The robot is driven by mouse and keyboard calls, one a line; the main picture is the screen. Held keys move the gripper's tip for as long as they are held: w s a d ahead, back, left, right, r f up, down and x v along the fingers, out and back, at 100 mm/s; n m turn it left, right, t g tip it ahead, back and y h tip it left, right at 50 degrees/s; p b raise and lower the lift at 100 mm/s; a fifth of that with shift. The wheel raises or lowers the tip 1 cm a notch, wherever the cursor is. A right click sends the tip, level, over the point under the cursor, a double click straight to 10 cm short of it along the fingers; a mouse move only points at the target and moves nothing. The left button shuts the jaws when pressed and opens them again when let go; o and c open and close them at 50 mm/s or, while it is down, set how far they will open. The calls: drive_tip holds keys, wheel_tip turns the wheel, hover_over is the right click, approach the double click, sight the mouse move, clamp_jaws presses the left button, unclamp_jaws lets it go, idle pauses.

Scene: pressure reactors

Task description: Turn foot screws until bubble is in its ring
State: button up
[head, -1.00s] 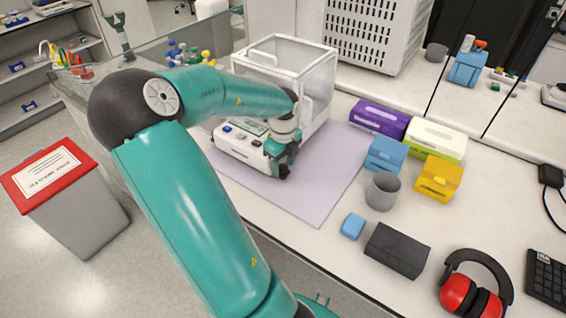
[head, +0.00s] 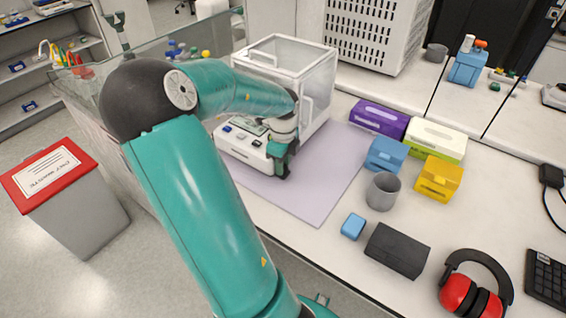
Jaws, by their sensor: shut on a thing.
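The balance (head: 238,149) is a white instrument with a clear draft shield (head: 288,70) on its back part. It stands on a pale lilac mat (head: 318,196). My gripper (head: 281,172) is low at the front right corner of the balance, pointing down. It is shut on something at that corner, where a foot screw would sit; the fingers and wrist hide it. The bubble and its ring cannot be made out in this view. A small display and several buttons show on the front panel, partly behind my arm.
Purple (head: 379,119) and green-white (head: 435,139) boxes stand right of the mat, with blue (head: 386,154) and yellow (head: 438,178) boxes and a grey cup (head: 383,191) nearer. A black case (head: 397,250) and red earmuffs (head: 474,290) lie in front. The mat's right part is bare.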

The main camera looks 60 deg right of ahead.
drive_tip(key=o, duration=1)
drive_tip(key=shift+r, duration=0.1)
wheel_tip(320, 180, up, 14)
drive_tip(key=shift+f, duration=0.2)
drive_tip(key=shift+c, duration=0.2)
